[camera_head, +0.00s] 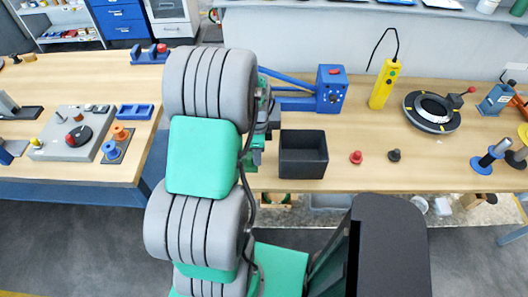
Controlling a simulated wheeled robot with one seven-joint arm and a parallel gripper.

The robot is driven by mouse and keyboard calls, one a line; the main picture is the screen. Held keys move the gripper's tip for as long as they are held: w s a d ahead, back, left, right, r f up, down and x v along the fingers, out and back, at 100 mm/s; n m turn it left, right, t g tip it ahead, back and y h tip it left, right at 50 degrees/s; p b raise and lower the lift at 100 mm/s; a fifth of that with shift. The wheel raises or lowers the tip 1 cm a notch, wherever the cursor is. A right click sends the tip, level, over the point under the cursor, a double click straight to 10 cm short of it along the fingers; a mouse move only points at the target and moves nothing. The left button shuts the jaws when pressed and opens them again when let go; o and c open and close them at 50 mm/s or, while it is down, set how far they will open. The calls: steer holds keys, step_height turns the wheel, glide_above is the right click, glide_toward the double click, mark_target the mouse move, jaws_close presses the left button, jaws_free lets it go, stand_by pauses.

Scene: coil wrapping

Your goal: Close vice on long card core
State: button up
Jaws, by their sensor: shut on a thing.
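My arm stands large in the middle and covers part of the bench. My gripper (262,112) shows only as a small grey edge to the right of the arm, above the bench. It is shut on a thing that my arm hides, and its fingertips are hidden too. A blue unit (331,89) with two blue bars reaching left stands just right of it, and the bars' left ends go behind my arm. A blue clamp-like block with a red knob (152,54) stands at the back left. I cannot tell which is the vice. No long card core is clearly visible.
A black open bin (303,153) stands at the bench's front edge. Right of it are a red knob (356,157), a dark knob (394,155), a yellow handheld device (383,85) and a black ring (432,111). A grey turntable unit (75,133) sits on the left bench.

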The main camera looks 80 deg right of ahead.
steer(key=shift+d+y+p, duration=0.1)
steer(key=shift+y+p, duration=0.5)
steer(key=shift+y, duration=0.2)
steer(key=shift+d+g+y, duration=0.2)
steer(key=shift+g+y, duration=0.2)
steer(key=shift+y, duration=0.5)
steer(key=o, duration=0.8)
steer(key=h+b, duration=0.1)
steer(key=h, duration=0.2)
steer(key=shift+a+t+b, duration=0.3)
steer(key=shift+a+b, duration=0.05)
